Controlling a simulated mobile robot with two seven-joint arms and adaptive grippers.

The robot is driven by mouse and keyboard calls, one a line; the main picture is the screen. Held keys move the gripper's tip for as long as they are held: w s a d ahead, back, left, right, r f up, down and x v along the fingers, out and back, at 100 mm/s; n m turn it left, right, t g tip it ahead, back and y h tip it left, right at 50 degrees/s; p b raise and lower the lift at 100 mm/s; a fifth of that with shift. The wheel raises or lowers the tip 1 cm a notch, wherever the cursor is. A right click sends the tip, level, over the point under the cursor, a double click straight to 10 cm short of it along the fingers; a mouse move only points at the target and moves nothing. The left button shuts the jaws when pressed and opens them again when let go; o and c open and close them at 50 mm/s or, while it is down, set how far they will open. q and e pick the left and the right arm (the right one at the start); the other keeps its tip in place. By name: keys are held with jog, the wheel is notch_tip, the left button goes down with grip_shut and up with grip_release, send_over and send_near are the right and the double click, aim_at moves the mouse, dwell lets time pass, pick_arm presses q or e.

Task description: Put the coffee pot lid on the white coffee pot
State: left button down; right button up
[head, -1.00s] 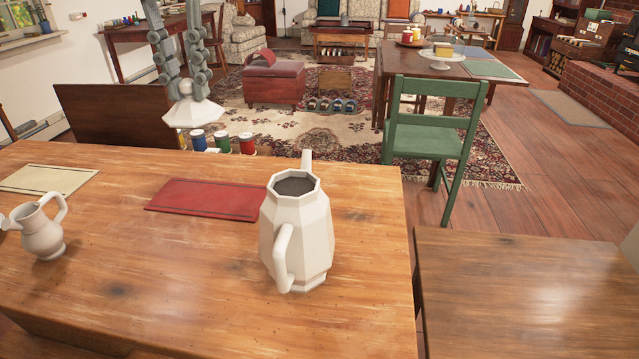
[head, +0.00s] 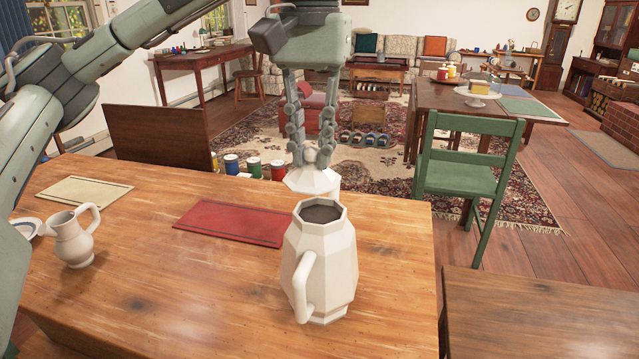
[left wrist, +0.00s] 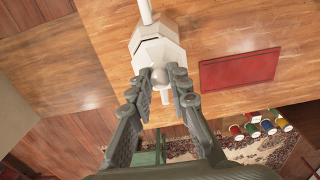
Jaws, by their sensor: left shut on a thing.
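The white coffee pot (head: 325,262) is faceted and stands upright on the wooden table, its dark mouth open and its handle toward me. My left gripper (head: 309,158) points down and is shut on the knob of the white faceted coffee pot lid (head: 313,181). In the left wrist view the gripper (left wrist: 160,80) holds the knob, and the lid (left wrist: 166,54) overlaps much of the pot below. The right gripper is not in view.
A small white pitcher (head: 73,240) stands at the table's left, with a partly hidden white dish behind it. A red mat (head: 235,222) and a cream mat (head: 85,193) lie flat. A green chair (head: 465,180) stands beyond the table.

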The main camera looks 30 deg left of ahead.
aim_at(320, 178)
pick_arm(q)
jog(key=shift+w+d+f, duration=0.15)
jog(key=shift+d+f, duration=0.25)
jog(key=shift+d, duration=0.15)
notch_tip(320, 178, down, 3)
jog(key=shift+a+f, duration=0.1)
jog(key=shift+f, duration=0.25)
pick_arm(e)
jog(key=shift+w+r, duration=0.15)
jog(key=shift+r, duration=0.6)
pick_arm(q)
jog(key=shift+f+b, duration=0.1)
jog(key=shift+b, duration=0.2)
jog(key=c, duration=1.8)
grip_release()
jog(key=o, duration=0.4)
jog(key=shift+c, duration=0.2)
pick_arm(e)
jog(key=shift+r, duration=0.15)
